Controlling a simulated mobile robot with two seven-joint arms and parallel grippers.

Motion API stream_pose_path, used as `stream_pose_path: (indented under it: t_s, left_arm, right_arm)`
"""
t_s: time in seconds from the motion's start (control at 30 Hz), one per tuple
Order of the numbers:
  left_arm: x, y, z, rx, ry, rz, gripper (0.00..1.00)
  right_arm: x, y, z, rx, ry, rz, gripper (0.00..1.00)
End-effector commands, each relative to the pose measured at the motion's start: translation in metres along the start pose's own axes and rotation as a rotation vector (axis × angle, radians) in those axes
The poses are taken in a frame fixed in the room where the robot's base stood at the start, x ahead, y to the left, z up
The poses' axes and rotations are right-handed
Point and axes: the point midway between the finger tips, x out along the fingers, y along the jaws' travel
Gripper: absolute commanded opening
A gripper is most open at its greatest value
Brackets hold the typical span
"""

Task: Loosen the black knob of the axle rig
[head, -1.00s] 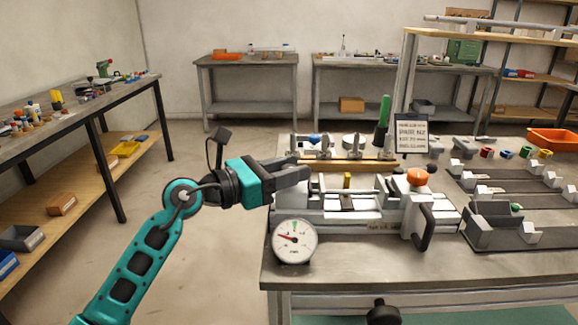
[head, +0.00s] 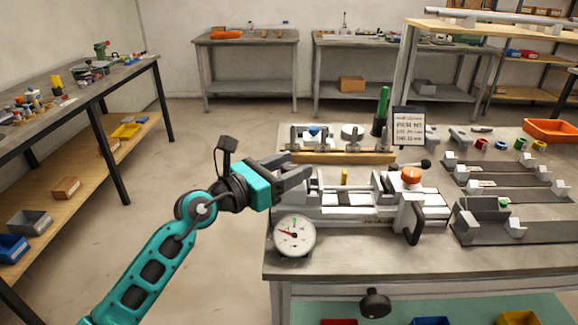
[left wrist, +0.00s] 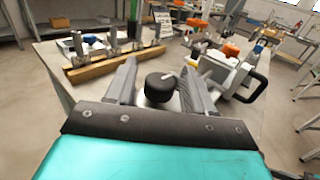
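The black knob (left wrist: 160,88) is a short round cap with a pale mark on top, in the middle of the left wrist view. It sits between the two fingers of my left gripper (left wrist: 160,72), with a narrow gap to each finger. In the head view my left gripper (head: 306,174) is at the left end of the axle rig (head: 345,213), and the knob is hidden there by the gripper. The rig is a grey metal bed with an orange knob (head: 411,175) and a black handle (head: 413,223) at its right. My right gripper is not in view.
A dial gauge (head: 294,236) stands at the rig's front left. Behind is a wooden bar (head: 345,157) with upright clamps. A sign (head: 409,126) and a green-topped post (head: 383,105) stand farther back. Rails (head: 515,230) lie at the right. The front strip of tabletop is clear.

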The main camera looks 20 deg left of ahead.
Motion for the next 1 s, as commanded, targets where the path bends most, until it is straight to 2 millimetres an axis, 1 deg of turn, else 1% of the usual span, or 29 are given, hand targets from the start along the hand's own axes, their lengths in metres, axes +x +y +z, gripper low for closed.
stream_pose_path:
  t_s: [0.27,0.37,0.47,0.8,0.9,1.0]
  left_arm:
    - [-0.001,0.000,0.000,0.000,0.001,-0.001,0.56]
    - [-0.007,0.000,0.000,0.000,0.001,0.000,0.56]
    - [-0.021,0.000,-0.001,0.001,0.003,0.000,0.56]
    - [-0.090,0.000,-0.004,0.001,0.005,-0.001,0.56]
    - [-0.105,0.000,-0.003,0.000,0.004,-0.001,0.56]
    - [-0.117,0.000,-0.003,0.000,0.002,0.001,0.56]
  right_arm:
    - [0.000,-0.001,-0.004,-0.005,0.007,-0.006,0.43]
    - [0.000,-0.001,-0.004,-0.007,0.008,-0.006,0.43]
    - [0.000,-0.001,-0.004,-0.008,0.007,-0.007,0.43]
    - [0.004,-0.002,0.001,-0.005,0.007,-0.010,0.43]
    - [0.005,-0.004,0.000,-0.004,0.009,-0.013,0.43]
    - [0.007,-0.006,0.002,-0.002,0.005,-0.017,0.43]
